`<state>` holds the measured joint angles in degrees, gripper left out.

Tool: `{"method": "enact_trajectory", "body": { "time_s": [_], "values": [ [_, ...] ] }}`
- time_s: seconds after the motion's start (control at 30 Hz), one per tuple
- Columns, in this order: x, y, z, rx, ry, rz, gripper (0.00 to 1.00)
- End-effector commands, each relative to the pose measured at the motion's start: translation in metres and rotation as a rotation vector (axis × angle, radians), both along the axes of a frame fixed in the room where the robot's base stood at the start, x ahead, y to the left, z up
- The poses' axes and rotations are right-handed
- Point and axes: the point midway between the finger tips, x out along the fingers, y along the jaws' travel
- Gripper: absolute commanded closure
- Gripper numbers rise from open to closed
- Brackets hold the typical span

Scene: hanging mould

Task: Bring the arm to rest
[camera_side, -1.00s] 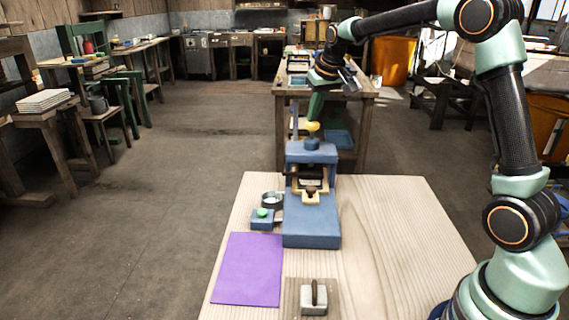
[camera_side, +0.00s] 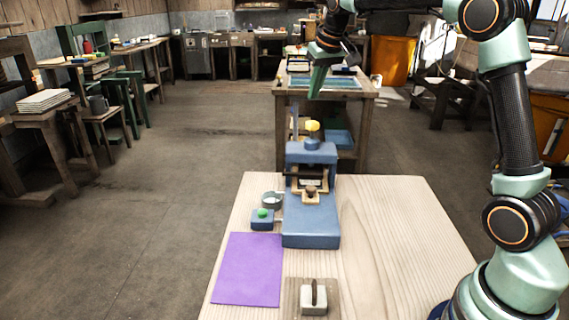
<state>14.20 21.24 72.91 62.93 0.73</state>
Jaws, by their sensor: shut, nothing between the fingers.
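My gripper (camera_side: 316,84) is at the upper middle of the side view, with green fingers pointing down. It is shut and empty. It hangs in the air above the blue press-like device (camera_side: 312,228), clear of the yellow knob (camera_side: 312,126) on its top. The device stands upright on the light wooden table (camera_side: 400,230) and holds a small wooden piece (camera_side: 310,193) in its opening. My arm reaches in from the right, and its upper part is cut off by the top edge.
A purple mat (camera_side: 247,270) lies at the table's left. A grey block with an upright handle (camera_side: 313,297) is at the front. The table's right side is clear.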

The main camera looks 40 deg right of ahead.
Motion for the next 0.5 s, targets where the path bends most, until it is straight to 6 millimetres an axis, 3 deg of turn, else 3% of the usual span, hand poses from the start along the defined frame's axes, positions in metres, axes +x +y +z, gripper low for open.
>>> {"method": "enact_trajectory", "body": {
  "time_s": [0.17, 0.27, 0.5],
  "values": [
    [-0.004, 0.004, 0.003, -0.001, -0.004, 0.005, 1.00],
    [-0.017, 0.015, 0.009, -0.003, -0.009, 0.021, 1.00],
    [-0.081, 0.061, 0.020, -0.010, -0.036, 0.092, 1.00]
  ]
}}
